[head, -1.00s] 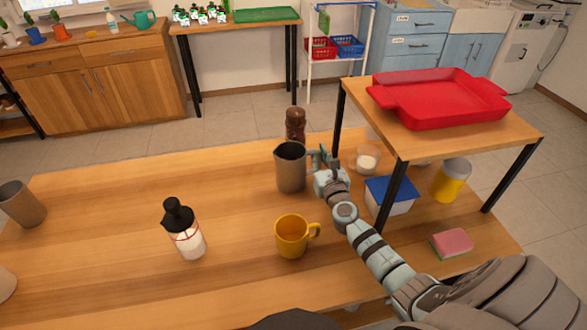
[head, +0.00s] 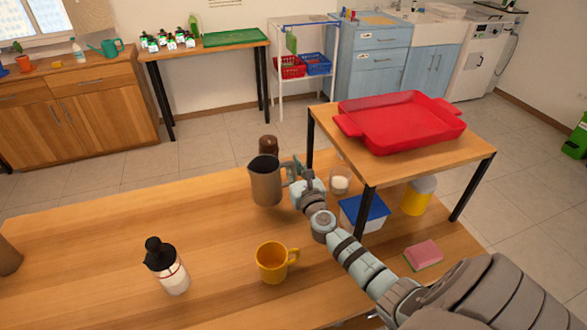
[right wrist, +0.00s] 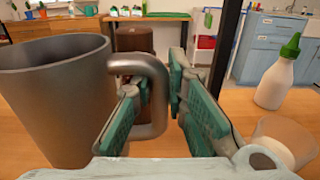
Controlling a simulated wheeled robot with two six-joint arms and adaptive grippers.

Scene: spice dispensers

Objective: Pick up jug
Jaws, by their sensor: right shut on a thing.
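The jug (head: 265,184) is a grey-brown metallic vessel with a loop handle, held upright above the far part of the wooden table. My right gripper (head: 297,172) is at its right side, shut on the handle. In the right wrist view the jug (right wrist: 55,100) fills the left side, and its handle (right wrist: 156,90) passes between the green-padded fingers of the gripper (right wrist: 165,95). The jug partly hides a dark brown mill (head: 268,145) behind it. My left gripper is not in view.
A yellow mug (head: 270,262) and a black-topped bottle (head: 168,270) stand nearer on the table. Right of the jug are a small glass (head: 340,180), a blue-lidded box (head: 362,214) and a raised shelf (head: 325,135) bearing a red tray (head: 405,122). The table's left-middle is clear.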

